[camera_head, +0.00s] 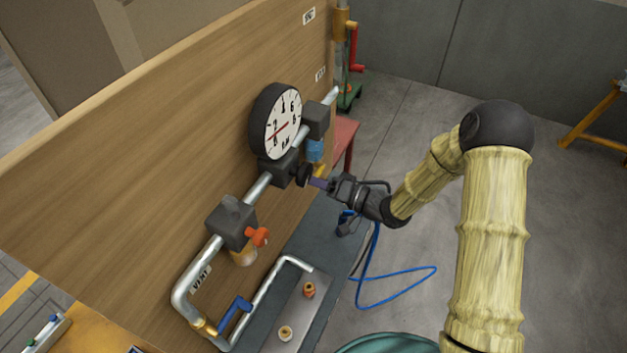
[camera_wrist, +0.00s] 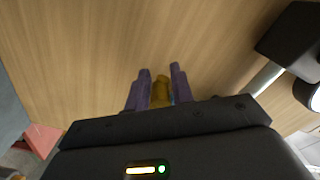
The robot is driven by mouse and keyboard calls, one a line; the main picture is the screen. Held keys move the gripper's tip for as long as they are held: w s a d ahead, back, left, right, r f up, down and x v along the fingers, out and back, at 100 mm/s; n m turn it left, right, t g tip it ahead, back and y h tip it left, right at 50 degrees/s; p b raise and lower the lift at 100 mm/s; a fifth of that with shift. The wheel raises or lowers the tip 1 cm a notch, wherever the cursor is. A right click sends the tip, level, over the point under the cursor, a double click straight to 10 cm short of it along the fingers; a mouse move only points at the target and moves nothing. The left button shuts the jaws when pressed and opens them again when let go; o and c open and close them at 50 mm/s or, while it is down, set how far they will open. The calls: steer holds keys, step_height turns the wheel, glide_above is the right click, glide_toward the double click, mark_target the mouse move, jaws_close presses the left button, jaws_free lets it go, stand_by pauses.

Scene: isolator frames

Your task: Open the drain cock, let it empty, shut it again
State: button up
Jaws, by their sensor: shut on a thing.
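A brass-yellow drain cock (camera_head: 320,170) sits under a blue filter bowl (camera_head: 315,150) on the pipework of the wooden panel. My gripper (camera_head: 318,182) reaches it from the right, just beneath the bowl. In the wrist view, the two purple fingers of my gripper (camera_wrist: 158,82) stand on either side of the brass-coloured cock (camera_wrist: 160,92) and are shut on it. The cock's lower part is hidden by the gripper body. Whether the cock is turned open or closed cannot be told, and no liquid is visible.
A dial gauge (camera_head: 283,120) and a black round knob (camera_head: 304,174) are close by on the left. Further left are an orange knob (camera_head: 258,237) and a blue lever (camera_head: 235,312). Brass fittings (camera_head: 309,289) stand on the bench below.

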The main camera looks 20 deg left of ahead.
steer(key=shift+w, duration=0.1)
steer(key=w+f+n+b, duration=0.4)
steer(key=w+n+b, duration=0.1)
steer(key=n+b, duration=1.3)
steer(key=shift+d+f+b, duration=0.3)
steer(key=shift+d+b, duration=0.05)
steer(key=shift+b, duration=1.8)
steer(key=o, duration=0.8)
